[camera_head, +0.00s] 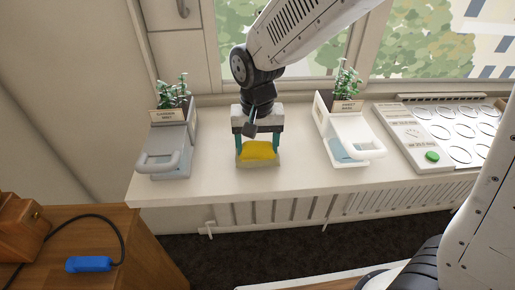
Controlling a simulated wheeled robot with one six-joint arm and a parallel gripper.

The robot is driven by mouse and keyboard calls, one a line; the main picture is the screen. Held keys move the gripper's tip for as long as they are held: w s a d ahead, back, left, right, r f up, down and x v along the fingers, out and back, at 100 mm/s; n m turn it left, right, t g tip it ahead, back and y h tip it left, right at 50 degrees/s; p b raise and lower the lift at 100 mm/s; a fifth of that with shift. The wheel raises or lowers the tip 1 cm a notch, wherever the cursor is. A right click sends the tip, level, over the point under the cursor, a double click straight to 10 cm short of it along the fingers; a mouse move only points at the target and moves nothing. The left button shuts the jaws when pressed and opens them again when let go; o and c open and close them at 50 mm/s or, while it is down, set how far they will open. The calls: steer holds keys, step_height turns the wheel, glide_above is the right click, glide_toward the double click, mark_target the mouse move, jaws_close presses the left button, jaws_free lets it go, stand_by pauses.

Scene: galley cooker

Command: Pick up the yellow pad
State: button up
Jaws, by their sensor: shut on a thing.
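The yellow pad (258,151) is a small soft-looking yellow block at the front middle of the white window sill. It appears to lie on a pale beige base (259,164). My gripper (259,146) points down over it from above. Its two teal fingers stand at the left and right sides of the pad and are shut on it. I cannot tell whether the pad is clear of the base. The back of the pad is hidden below the gripper body.
A grey planter (168,150) stands left of my gripper, and a white planter (345,140) stands right. A panel with a green button (432,156) is farther right. A wooden cabinet (100,245) with a blue cabled object (88,264) is lower left. Bare sill (215,180) lies between the planters.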

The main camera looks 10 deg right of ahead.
steer(key=shift+s+r, duration=0.2)
steer(key=shift+r, duration=0.35)
steer(key=shift+s+r, duration=0.2)
steer(key=shift+r, duration=0.3)
steer(key=s+d+r, duration=0.1)
steer(key=s+d, duration=0.1)
steer(key=s, duration=1.3)
steer(key=shift+r, duration=0.15)
steer(key=shift+o, duration=0.6)
